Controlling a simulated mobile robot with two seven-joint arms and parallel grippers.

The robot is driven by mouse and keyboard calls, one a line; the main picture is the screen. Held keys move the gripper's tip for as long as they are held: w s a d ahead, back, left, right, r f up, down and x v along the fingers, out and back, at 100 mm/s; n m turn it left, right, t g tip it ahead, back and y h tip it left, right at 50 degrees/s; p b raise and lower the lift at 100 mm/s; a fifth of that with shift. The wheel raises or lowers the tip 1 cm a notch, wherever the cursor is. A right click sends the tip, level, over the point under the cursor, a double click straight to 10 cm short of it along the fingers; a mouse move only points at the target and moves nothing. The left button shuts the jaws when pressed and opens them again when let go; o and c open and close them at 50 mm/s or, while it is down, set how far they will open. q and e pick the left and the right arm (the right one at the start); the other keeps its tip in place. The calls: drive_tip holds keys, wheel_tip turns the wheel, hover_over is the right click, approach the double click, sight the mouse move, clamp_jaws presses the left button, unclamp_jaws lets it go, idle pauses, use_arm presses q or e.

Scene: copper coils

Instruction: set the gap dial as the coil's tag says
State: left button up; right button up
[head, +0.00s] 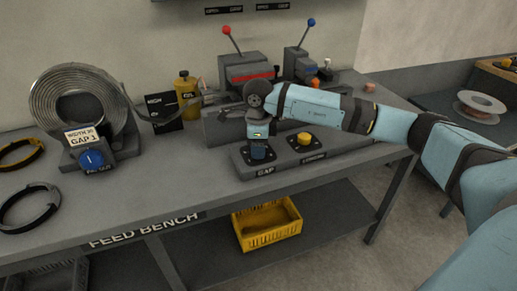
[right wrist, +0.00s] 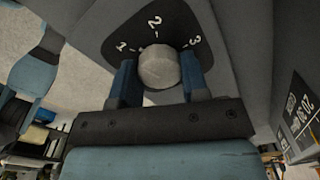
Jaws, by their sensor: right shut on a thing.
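The coil (head: 80,95) of metal strip stands upright in a grey holder at the left of the bench. Its tag (head: 85,135) reads GAP 1 on the lower line; the upper line looks like WIDTH and a number. My right gripper (head: 259,150) points down at the GAP end of the control box. In the right wrist view its blue fingers are shut on the round grey gap dial (right wrist: 159,69), one on each side. The dial plate (right wrist: 190,22) shows 1, 2 and 3. I cannot clearly tell where the pointer stands. My left gripper is out of view.
A yellow knob (head: 304,138) sits right of the dial on the same box. Red and blue levers (head: 230,38) rise behind. A yellow oil can (head: 187,92) stands left of the machine.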

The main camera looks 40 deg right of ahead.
drive_tip(key=shift+n, duration=0.9)
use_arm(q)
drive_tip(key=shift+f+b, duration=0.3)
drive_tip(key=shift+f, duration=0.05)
use_arm(e)
drive_tip(key=shift+n, duration=0.3)
drive_tip(key=shift+r, duration=0.1)
drive_tip(key=o, duration=0.9)
use_arm(q)
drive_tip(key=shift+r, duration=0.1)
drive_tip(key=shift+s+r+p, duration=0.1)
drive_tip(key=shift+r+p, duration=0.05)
drive_tip(key=shift+p, duration=0.4)
use_arm(e)
wheel_tip(320, 180, up, 14)
drive_tip(key=shift+f, duration=0.1)
